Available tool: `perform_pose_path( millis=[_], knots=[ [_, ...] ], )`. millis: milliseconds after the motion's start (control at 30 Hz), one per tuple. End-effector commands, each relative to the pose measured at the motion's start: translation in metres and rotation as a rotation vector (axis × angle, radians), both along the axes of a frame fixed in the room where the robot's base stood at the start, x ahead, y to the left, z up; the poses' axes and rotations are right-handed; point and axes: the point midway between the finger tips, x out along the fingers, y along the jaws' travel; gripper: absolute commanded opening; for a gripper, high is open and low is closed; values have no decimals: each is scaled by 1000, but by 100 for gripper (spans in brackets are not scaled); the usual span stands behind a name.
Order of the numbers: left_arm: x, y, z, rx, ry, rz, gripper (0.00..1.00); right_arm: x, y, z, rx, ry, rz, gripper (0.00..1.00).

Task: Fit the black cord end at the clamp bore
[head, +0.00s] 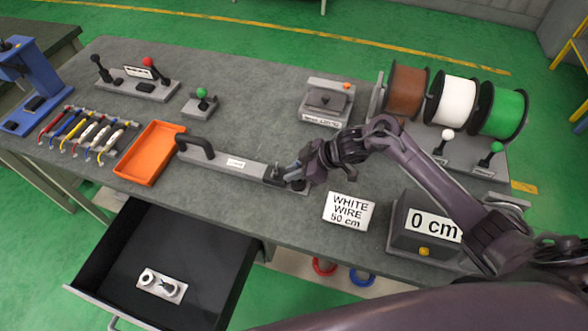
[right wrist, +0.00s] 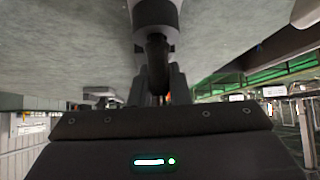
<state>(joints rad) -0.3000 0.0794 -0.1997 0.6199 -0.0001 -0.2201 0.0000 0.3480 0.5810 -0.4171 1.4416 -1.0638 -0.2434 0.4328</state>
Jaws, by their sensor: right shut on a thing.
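My right gripper (head: 290,178) is at the right end of a long grey bench fixture (head: 215,158) with a black arched handle at its left end. In the right wrist view its fingers (right wrist: 158,88) are shut on a slim black piece, which looks like the black cord end (right wrist: 157,58). Just beyond it is a dark round fitting (right wrist: 155,16), probably the clamp; the black piece meets or overlaps it. I cannot see the bore or tell whether the end is in it. In the head view the gripper hides this spot. My left gripper is not in view.
A "WHITE WIRE 50 cm" sign (head: 348,211) and a "0 cm" box (head: 428,228) stand right of the gripper. An orange tray (head: 150,153) and several coloured wires (head: 88,133) lie left. Wire spools (head: 455,98) stand at back right. A drawer (head: 120,255) is open in front.

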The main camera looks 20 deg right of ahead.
Motion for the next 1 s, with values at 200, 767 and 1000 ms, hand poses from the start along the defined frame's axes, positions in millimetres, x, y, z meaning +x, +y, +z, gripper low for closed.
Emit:
perform_pose_path(
  millis=[200,767,1000],
  knots=[
    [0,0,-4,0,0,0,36,0,0,-6,0,0,0,0],
    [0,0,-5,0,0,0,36,0,-1,-6,0,-1,-1,42],
    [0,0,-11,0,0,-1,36,-10,-22,14,-4,-3,0,42]
  ],
)
